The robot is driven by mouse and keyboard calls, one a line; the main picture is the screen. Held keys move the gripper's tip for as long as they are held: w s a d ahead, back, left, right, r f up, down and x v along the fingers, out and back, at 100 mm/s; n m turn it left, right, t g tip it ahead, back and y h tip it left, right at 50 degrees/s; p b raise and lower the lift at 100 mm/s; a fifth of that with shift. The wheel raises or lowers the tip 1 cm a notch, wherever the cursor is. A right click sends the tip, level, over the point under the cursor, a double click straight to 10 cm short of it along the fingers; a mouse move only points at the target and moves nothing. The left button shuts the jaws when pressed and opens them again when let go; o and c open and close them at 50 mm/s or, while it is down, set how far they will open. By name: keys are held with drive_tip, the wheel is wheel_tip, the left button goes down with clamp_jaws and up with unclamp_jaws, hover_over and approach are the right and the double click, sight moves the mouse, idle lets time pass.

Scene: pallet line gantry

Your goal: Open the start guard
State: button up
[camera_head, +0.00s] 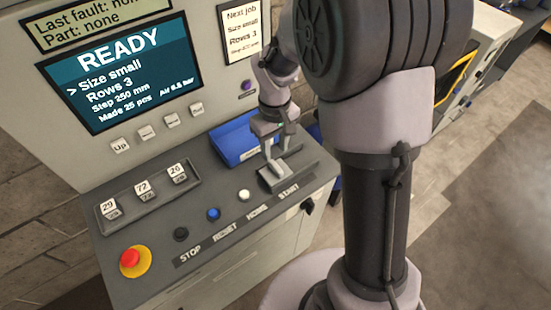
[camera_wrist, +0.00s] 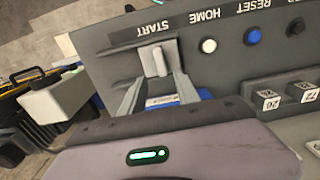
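The start guard (camera_wrist: 154,62) is a small grey cover with a raised light tab, beside the START label on the sloped panel. It looks closed, and no button shows under it. In the head view the guard (camera_head: 273,180) sits at the right end of the button row, partly hidden by my fingers. My gripper (camera_wrist: 158,77) is open, with one finger on each side of the tab and a visible gap between them. In the head view my gripper (camera_head: 270,157) points down at the guard. I cannot tell whether a finger touches it.
White HOME (camera_head: 244,195), blue RESET (camera_head: 213,214) and black STOP (camera_head: 181,234) buttons lie left of the guard. A red emergency button (camera_head: 130,258) is farther left. A blue tray (camera_head: 233,143) stands behind the guard. The screen (camera_head: 122,73) reads READY.

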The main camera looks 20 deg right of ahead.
sight(276, 165)
drive_tip(key=f, duration=0.2)
drive_tip(key=s+f+b, duration=0.1)
drive_tip(key=f, duration=0.2)
drive_tip(key=shift+s+f, duration=0.15)
drive_tip(key=shift+s, duration=0.05)
drive_tip(key=shift+w+f, duration=0.15)
drive_tip(key=shift+f, duration=0.35)
clamp_jaws()
drive_tip(key=shift+w+r, duration=0.1)
idle(0.5)
